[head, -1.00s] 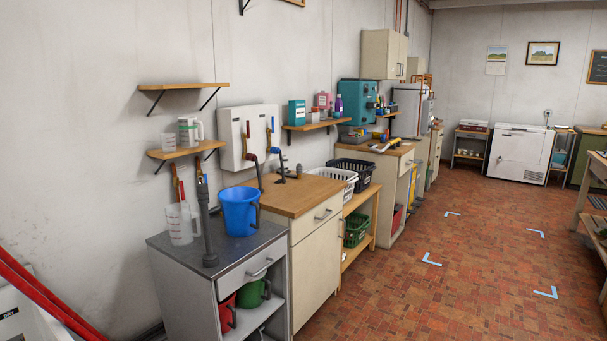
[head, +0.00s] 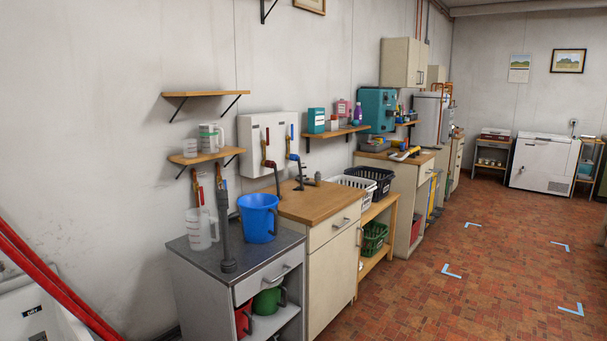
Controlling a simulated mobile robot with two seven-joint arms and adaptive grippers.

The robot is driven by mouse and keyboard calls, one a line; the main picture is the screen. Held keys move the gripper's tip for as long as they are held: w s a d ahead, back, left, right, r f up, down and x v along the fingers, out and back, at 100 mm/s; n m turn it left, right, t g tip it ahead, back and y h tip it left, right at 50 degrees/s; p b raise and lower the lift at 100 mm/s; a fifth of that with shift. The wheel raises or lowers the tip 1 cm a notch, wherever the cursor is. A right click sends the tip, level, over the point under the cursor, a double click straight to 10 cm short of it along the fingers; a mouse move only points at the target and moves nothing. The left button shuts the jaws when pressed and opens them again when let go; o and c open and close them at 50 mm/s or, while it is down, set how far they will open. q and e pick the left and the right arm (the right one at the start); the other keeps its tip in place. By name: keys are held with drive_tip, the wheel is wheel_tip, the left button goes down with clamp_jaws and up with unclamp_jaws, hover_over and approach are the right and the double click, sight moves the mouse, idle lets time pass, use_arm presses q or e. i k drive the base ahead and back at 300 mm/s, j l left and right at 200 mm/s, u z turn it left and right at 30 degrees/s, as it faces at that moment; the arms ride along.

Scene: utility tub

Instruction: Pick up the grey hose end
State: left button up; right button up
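A dark grey upright hose or pipe (head: 224,225) stands left of centre, in front of the wall. I cannot tell whether this end touches the top. A blue bucket (head: 257,222) is just right of it and a clear measuring jug (head: 199,232) just left. Neither of my grippers is in view.
A white tub (head: 28,315) with slanting red bars or pipes (head: 50,285) is at the lower left. A wooden-topped cabinet (head: 305,203) stands right of the grey top. Shelves (head: 203,157) hang above. The brick floor (head: 450,240) on the right is open, with blue corner marks.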

sight(317, 177)
drive_tip(key=i+l+z, duration=0.2)
drive_tip(key=i, duration=0.2)
drive_tip(key=i+z, duration=0.25)
drive_tip(key=i, duration=0.15)
drive_tip(key=i+l+z, duration=0.2)
drive_tip(key=i, duration=1.55)
drive_tip(key=k+j, duration=0.05)
drive_tip(key=j, duration=0.05)
